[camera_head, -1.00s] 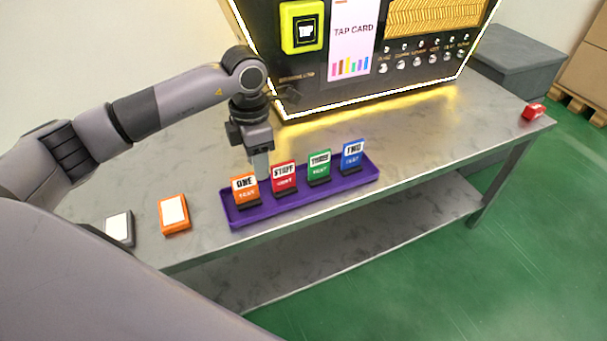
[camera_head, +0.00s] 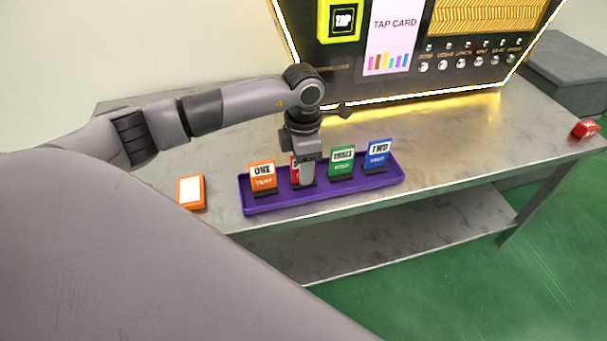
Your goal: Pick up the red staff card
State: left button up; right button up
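The red staff card (camera_head: 294,173) stands upright in a purple tray (camera_head: 325,195), between the orange ONE card (camera_head: 262,178) and the green THREE card (camera_head: 341,161). Most of it is hidden behind my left gripper (camera_head: 306,180). That gripper points down, its fingers in front of the red card in this view. I cannot tell whether it touches the card or whether its fingers are open. The blue TWO card (camera_head: 377,157) stands at the tray's right end. My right gripper is not in view.
The vending machine (camera_head: 400,94) with a yellow tap reader (camera_head: 340,18) stands behind the tray. An orange box (camera_head: 191,192) lies left of the tray on the metal table (camera_head: 450,155). A small red object (camera_head: 584,129) lies near the table's right end.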

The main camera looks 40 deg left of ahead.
pick_arm(q)
jog(key=shift+f, duration=0.5)
grip_shut()
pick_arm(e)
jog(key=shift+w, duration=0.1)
pick_arm(q)
jog(key=shift+r, duration=0.1)
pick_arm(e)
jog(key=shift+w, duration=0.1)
